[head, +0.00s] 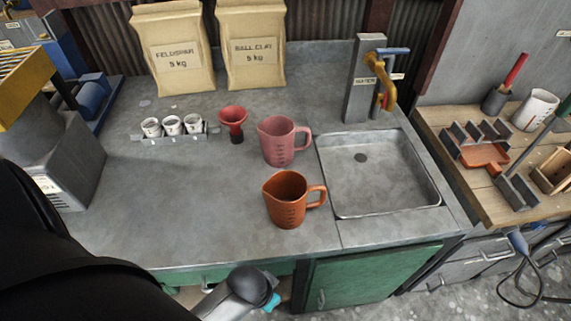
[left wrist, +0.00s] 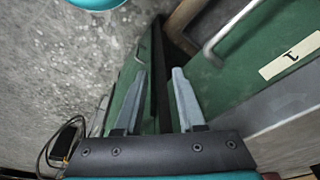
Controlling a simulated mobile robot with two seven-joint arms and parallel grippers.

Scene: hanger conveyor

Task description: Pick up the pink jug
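The pink jug (head: 284,143) stands upright on the grey worktop, just left of the sink, with its handle to the right. An orange-brown jug (head: 286,203) stands in front of it, nearer me, with a small gap between them. In the left wrist view my left gripper (left wrist: 158,72) has its two fingers apart with nothing between them. It is beside the green cabinet front (left wrist: 255,50), below the worktop and away from both jugs. The pink jug does not show in the left wrist view. My right gripper is not in view.
A red funnel (head: 233,120) and a rack of small white cups (head: 172,127) stand left of the pink jug. The sink (head: 380,172) and a yellow-blue tap (head: 386,85) are to its right. Two paper bags (head: 173,85) stand behind. The worktop's front left is clear.

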